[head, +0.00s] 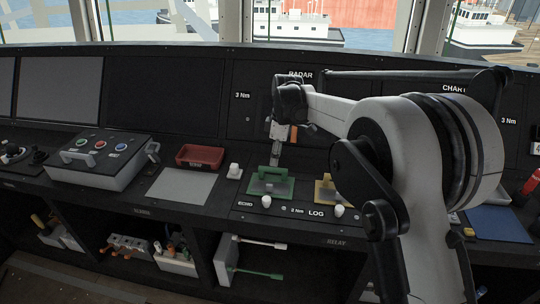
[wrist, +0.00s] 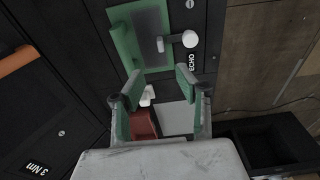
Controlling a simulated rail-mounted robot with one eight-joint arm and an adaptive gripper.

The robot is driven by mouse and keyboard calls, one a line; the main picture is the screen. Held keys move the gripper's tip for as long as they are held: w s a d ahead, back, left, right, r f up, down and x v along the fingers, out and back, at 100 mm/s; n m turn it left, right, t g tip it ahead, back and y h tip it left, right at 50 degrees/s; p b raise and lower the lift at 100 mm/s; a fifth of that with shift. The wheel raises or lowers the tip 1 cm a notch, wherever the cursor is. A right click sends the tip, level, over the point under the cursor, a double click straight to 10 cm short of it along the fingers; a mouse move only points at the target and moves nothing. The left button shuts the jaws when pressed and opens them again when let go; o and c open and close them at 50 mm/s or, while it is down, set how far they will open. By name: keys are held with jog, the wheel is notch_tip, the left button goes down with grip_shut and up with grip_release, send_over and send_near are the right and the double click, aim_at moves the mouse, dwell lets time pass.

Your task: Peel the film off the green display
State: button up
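The green display (head: 256,188) is set in the console above the ECHO label. In the wrist view its green frame (wrist: 124,45) lies beyond my fingers, toward the top. A greyish sheet (wrist: 149,28), apparently the film, covers its middle, with a small pale tab (wrist: 160,44) at one edge. My gripper (head: 277,155) points down above the display, seemingly just short of it. In the wrist view my gripper (wrist: 157,88) has its two green-padded fingers wide apart with nothing between them. Whether the fingertips touch anything cannot be told.
A yellow display (head: 324,192) sits right of the green one, partly behind my arm. White knobs (head: 266,201) (head: 338,211) stand in front. A red tray (head: 200,156), grey pad (head: 182,187) and button box (head: 103,158) lie left. Shelves below hold several devices.

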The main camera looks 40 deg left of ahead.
aim_at(270, 185)
jog(key=shift+s+a+f+b, duration=0.25)
jog(key=shift+f+b, duration=0.5)
jog(key=shift+f, duration=1.6)
jog(key=shift+s+a+f+b, duration=0.1)
jog(key=shift+a+f+b, duration=0.45)
jog(key=shift+f, duration=1.75)
jog(key=shift+s+a+f+b, duration=0.15)
jog(key=shift+f+b, duration=0.75)
jog(key=shift+f, duration=1.45)
grip_shut()
